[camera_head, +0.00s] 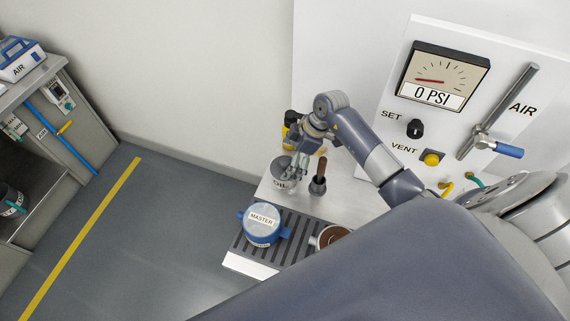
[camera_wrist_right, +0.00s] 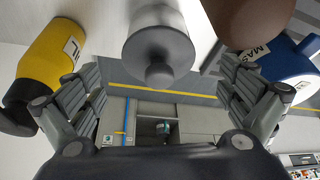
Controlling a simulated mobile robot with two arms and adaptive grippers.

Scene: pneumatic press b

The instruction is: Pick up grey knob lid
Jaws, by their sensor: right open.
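The grey lid with a round knob (camera_wrist_right: 158,48) sits on a grey pot in the middle of the right wrist view, its knob facing the camera. In the head view the grey pot (camera_head: 279,184), with a label that seems to read OIL, stands on the pale bench and is partly covered by my gripper. My right gripper (camera_head: 293,171) is open and empty beside and above the pot. In the right wrist view its fingers (camera_wrist_right: 160,78) are spread to either side of the knob, and I see no contact. My left gripper is not in view.
A brown-handled tool (camera_head: 318,184) stands close right of the pot. A yellow bottle with a black cap (camera_wrist_right: 50,60) is close on the other side. A blue MASTER pot (camera_head: 262,228) stands on the slotted rack in front. A gauge panel (camera_head: 440,80) rises behind.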

